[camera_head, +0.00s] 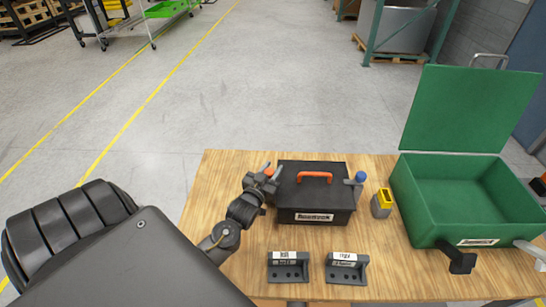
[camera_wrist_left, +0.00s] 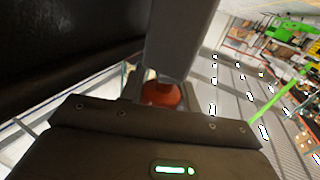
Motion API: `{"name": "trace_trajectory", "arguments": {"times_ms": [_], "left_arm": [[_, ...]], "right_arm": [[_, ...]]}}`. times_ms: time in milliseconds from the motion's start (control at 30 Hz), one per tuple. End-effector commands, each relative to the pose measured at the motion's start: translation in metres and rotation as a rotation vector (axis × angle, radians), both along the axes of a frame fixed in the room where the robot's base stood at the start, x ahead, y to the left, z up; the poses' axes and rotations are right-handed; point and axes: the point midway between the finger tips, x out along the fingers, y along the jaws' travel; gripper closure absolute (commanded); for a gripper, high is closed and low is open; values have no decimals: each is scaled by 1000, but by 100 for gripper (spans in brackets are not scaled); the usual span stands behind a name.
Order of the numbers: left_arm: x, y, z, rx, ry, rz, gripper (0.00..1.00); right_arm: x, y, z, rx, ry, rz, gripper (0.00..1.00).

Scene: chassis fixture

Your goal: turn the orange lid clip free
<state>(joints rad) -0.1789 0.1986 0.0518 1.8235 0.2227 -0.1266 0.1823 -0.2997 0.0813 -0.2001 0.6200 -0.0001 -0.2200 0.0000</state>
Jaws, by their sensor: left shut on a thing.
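The black lidded box (camera_head: 315,200) stands on the wooden table with its lid down and an orange handle (camera_head: 315,175) on top. The orange lid clip (camera_head: 269,172) is at its left side, partly hidden by my left gripper (camera_head: 264,178). My left gripper is shut on this clip. In the left wrist view the clip (camera_wrist_left: 160,93) shows as a rounded red-orange piece between the fingers. A blue-topped clip (camera_head: 360,177) sits at the box's right side. I cannot see my right gripper.
A green box (camera_head: 425,205) with its lid raised stands at the right of the table (camera_head: 215,190). A yellow-topped grey block (camera_head: 382,204) sits between the boxes. Two labelled dark holders (camera_head: 288,268) (camera_head: 347,270) lie in front of the black box.

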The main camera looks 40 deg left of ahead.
Motion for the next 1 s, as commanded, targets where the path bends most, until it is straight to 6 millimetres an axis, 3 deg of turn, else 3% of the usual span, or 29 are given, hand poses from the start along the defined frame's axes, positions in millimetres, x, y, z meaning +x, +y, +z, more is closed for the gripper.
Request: {"name": "trace_trajectory", "arguments": {"times_ms": [400,967,1000], "left_arm": [[-1,3,0,0,-1,193,91],[-1,4,1,2,-3,223,91],[-1,4,1,2,-3,223,67]], "right_arm": [[0,0,6,0,0,0,64],[0,1,7,1,0,-1,64],[0,1,7,1,0,-1,64]]}}
